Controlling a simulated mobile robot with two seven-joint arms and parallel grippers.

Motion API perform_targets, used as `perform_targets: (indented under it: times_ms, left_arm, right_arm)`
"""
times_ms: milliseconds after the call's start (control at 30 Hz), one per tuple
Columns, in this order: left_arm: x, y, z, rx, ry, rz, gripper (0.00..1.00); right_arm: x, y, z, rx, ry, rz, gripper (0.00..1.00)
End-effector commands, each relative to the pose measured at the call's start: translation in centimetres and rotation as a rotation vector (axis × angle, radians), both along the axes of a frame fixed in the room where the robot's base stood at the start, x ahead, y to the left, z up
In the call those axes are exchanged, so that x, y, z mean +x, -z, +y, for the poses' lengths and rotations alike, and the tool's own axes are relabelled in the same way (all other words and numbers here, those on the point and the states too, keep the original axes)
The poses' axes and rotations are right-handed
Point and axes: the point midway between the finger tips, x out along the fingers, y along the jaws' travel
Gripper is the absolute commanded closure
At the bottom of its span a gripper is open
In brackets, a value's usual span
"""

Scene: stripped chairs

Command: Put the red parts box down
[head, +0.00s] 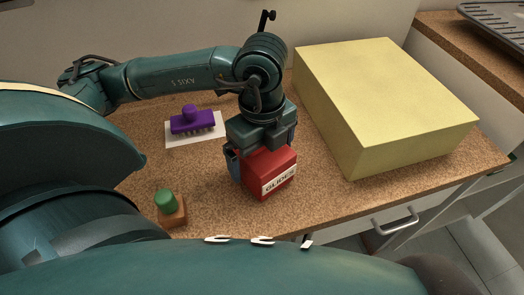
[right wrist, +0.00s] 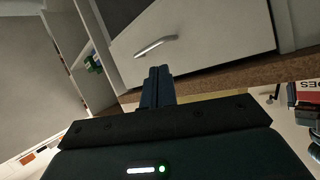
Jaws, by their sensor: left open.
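The red parts box (head: 272,176), with a white label reading "GLIDES", appears to stand upright on the speckled brown worktop (head: 318,212). My left gripper (head: 258,158) is directly above it, pointing down. Part of the box's label and red side also show at the right edge of the right wrist view (right wrist: 307,92). My right gripper (right wrist: 157,86) has its fingers together with nothing between them, in front of a white drawer.
A big pale yellow block (head: 395,95) stands right of the box. A purple brush (head: 192,120) lies on white paper (head: 175,140) behind left. A wooden block with a green knob (head: 167,201) stands at front left. The worktop's front edge, above a drawer handle (head: 395,224), is close.

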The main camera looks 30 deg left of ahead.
Motion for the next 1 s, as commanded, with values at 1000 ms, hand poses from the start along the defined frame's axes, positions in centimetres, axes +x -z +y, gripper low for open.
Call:
perform_targets:
  times_ms: [1000]
  left_arm:
    - [0.0, -12.3, 0.0, 0.0, 0.0, -0.001, 0.01]
  right_arm:
    - [0.2, -0.2, 0.3, -0.023, -0.016, 0.041, 1.0]
